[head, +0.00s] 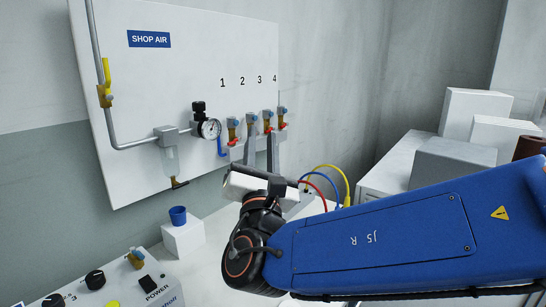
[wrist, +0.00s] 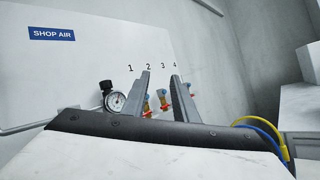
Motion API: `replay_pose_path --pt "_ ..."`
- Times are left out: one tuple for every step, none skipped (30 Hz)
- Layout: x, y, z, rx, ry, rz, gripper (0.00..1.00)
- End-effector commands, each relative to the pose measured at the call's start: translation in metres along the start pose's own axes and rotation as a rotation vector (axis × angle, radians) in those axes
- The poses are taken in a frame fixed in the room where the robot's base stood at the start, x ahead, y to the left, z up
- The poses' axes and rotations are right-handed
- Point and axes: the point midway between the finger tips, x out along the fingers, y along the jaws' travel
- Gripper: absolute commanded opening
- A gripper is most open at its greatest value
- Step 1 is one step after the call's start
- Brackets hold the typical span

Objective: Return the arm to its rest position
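My gripper (head: 261,143) is raised in front of the white shop air panel (head: 160,60), fingers pointing up toward the numbered valves. In the wrist view its two grey fingers (wrist: 162,76) stand apart with nothing held between them. A valve with a blue cap and orange-red part (wrist: 163,99) shows through the gap, behind the fingers. In the head view the row of valves (head: 234,128) runs under the numbers 1 to 4, and the fingers partly hide it. Whether the fingers touch a valve is not clear. My blue arm reaches in from the right.
A pressure gauge (head: 209,129) and pipework are on the panel. Below are a blue cup (head: 178,215) on a white block and a control box (head: 115,283) with knobs. Red, blue and yellow hoses (head: 340,178) curve beside my gripper. White and grey boxes (head: 452,163) stand at right.

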Motion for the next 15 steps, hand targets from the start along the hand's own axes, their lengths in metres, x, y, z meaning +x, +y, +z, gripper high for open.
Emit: replay_pose_path --pt "0.006 -0.032 0.004 0.014 0.010 -0.082 0.26" --pt "0.008 -0.051 0.005 0.025 0.018 -0.130 0.26" --pt "0.010 -0.075 0.006 0.042 0.030 -0.195 0.26" --pt "0.010 -0.093 0.007 0.056 0.037 -0.244 0.26" --pt "0.009 -0.112 0.009 0.072 0.043 -0.295 0.26" --pt "0.007 -0.135 0.010 0.093 0.052 -0.361 0.26" --pt "0.005 -0.154 0.011 0.111 0.057 -0.413 0.26" --pt "0.001 -0.172 0.013 0.131 0.061 -0.464 0.26" --pt "-0.004 -0.196 0.014 0.157 0.066 -0.534 0.26" --pt "-0.010 -0.213 0.016 0.180 0.069 -0.586 0.26" --pt "-0.016 -0.230 0.017 0.204 0.071 -0.641 0.26" --pt "-0.025 -0.252 0.019 0.239 0.071 -0.712 0.26" --pt "-0.033 -0.268 0.020 0.266 0.072 -0.764 0.26" --pt "-0.041 -0.282 0.020 0.293 0.071 -0.816 0.26" --pt "-0.053 -0.301 0.022 0.332 0.067 -0.885 0.26"
